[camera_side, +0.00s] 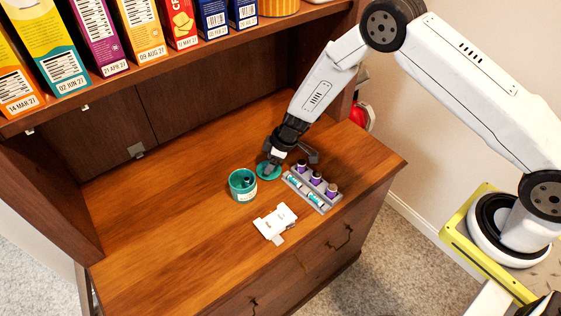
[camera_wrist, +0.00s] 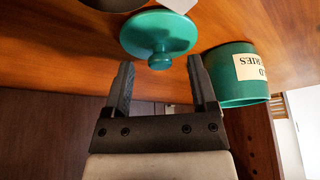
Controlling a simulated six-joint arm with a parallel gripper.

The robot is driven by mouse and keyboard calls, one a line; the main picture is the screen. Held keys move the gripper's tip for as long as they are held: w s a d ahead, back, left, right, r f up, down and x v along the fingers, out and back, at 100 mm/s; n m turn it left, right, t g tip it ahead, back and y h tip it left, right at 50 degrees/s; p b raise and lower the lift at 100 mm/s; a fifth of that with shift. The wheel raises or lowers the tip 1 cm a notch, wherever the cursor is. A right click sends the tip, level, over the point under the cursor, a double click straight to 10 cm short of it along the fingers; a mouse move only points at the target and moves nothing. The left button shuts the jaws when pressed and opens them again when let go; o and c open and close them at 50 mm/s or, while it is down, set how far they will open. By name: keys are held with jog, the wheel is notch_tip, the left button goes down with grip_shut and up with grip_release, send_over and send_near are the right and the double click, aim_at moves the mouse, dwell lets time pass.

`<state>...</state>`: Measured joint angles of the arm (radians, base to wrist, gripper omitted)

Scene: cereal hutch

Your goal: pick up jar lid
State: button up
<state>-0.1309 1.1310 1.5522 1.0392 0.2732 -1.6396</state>
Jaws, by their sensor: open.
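The teal jar lid (camera_side: 268,171) lies on the wooden counter, right of the jar in the side view. In the wrist view the lid (camera_wrist: 158,33) shows its round disc and its knob, which lies just beyond and between my fingertips. My gripper (camera_wrist: 158,68) is open, with one dark finger on each side and nothing between them. In the side view my gripper (camera_side: 275,163) is low over the lid and partly covers it. The teal jar (camera_side: 242,189) stands open with something dark inside; in the wrist view the jar (camera_wrist: 233,75) shows a cream label.
A grey tray (camera_side: 318,203) holding purple-topped vials and small batteries or tubes sits close to the right of the lid. A white plate-like item (camera_side: 275,222) lies in front. Cereal boxes (camera_side: 90,38) stand on the shelf above. The counter's left (camera_side: 150,235) is clear.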

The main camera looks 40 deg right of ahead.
jog(key=shift+w+a+f, duration=0.1)
jog(key=shift+f, duration=0.25)
dwell(0.3)
grip_shut()
